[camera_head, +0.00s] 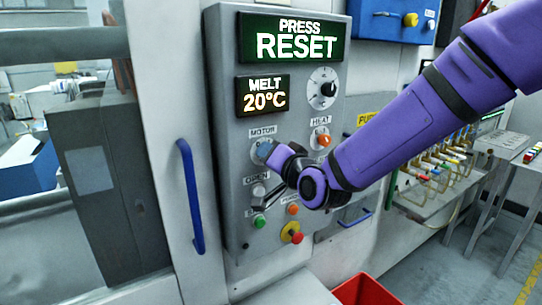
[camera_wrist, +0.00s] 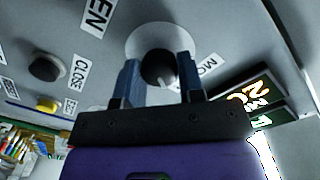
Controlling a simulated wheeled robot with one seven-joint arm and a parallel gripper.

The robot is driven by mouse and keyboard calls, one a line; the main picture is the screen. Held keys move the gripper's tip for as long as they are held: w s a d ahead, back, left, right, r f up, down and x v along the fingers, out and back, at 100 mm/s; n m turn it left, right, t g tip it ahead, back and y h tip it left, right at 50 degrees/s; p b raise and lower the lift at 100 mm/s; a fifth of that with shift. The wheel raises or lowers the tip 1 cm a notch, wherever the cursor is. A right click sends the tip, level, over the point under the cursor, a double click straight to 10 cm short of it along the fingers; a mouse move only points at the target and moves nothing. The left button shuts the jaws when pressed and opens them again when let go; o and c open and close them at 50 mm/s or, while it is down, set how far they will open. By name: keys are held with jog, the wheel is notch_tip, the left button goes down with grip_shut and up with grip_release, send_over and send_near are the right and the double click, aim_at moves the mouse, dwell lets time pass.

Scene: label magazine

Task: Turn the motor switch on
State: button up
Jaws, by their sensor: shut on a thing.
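The motor switch (camera_wrist: 158,66) is a round black knob with a pale pointer mark, on a white disc on the grey control panel (camera_head: 222,120). In the wrist view, the blue fingers of my gripper (camera_wrist: 157,75) stand on both sides of the knob and are shut on it. The pointer mark faces towards my gripper's palm. In the head view, my gripper (camera_head: 266,152) is at the panel just below the MOTOR label (camera_head: 263,131), and its fingers mostly hide the knob there.
The HEAT knob (camera_head: 320,138) is close to the right of my gripper. Below are a green button (camera_head: 259,222), an orange button (camera_head: 293,209) and a red mushroom button (camera_head: 296,238). The upper display (camera_head: 295,40) reads PRESS RESET. A blue door handle (camera_head: 191,197) is left.

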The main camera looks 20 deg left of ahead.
dwell(0.4)
jog(key=o, duration=0.9)
jog(key=v, duration=1)
jog(key=shift+s+d+f, duration=0.1)
jog(key=shift+s+d, duration=0.15)
jog(key=shift+d, duration=0.1)
jog(key=d+r+g+h, duration=0.15)
jog(key=d+h, duration=0.35)
jog(key=d, duration=0.7)
jog(key=d+r+t+h, duration=0.15)
jog(key=d+h, duration=0.25)
jog(key=d, duration=0.7)
jog(key=s+d+g+h, duration=0.1)
jog(key=s+d+g, duration=0.1)
jog(key=s+d, duration=0.4)
jog(key=s+d+r+g+h, duration=0.1)
jog(key=s+d+g, duration=0.1)
jog(key=s+d, duration=0.3)
jog(key=s+d+m+g+h, duration=0.1)
jog(key=s+d+g+h, duration=0.1)
jog(key=s+d, duration=0.4)
jog(key=shift+s+d+r, duration=0.15)
jog(key=shift+s+r, duration=0.05)
jog(key=shift+s, duration=0.25)
jog(key=shift+s+d+r, duration=0.15)
jog(key=shift+s+d, duration=0.05)
jog(key=shift+s, duration=0.25)
